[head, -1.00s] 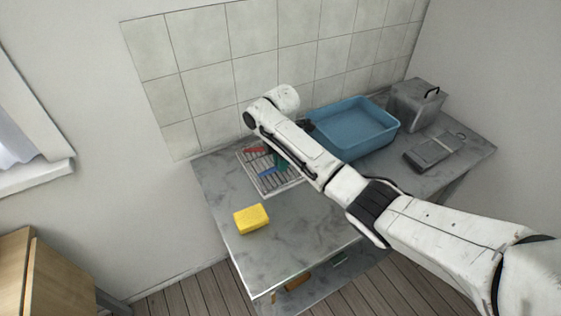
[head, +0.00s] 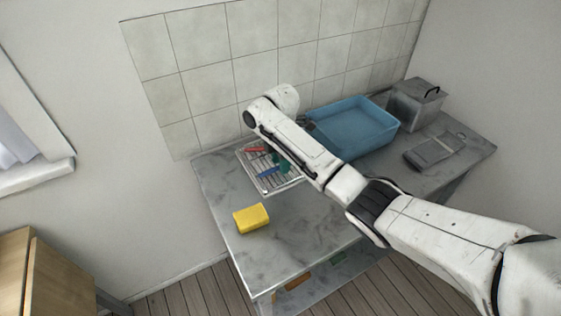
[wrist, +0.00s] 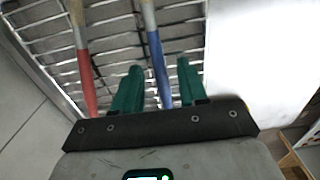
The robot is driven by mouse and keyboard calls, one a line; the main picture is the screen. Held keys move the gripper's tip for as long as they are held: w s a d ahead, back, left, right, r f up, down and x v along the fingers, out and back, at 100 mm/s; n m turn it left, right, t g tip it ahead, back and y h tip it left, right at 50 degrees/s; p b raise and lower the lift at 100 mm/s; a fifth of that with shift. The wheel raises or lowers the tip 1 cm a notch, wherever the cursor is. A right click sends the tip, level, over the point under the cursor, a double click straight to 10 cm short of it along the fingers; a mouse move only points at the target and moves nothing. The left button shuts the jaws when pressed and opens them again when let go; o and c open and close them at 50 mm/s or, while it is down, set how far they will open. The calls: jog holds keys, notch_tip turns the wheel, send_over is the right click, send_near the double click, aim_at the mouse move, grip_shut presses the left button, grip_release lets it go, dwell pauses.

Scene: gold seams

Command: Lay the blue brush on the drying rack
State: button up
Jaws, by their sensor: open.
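The blue brush (head: 268,172) lies on the drying rack (head: 285,186), a wire grid near the worktop's back left. In the wrist view the blue brush (wrist: 156,52) runs lengthwise over the wires of the rack (wrist: 110,45). My gripper (wrist: 158,66) is open, its two green fingers on either side of the blue handle with gaps visible. In the head view my gripper (head: 281,163) is low over the rack, partly hidden by my arm. The blue brush's far end is cut off in the wrist view.
A red brush (wrist: 84,72) lies on the rack, left of my fingers. A yellow sponge (head: 251,218) sits in front of the rack. A blue basin (head: 378,135) stands to the right, then a grey metal box (head: 414,105). The worktop's front middle (head: 300,225) is clear.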

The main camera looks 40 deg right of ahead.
notch_tip(320, 180, up, 12)
jog(key=p, duration=0.2)
jog(key=shift+a+f, duration=0.1)
jog(key=shift+f, duration=0.05)
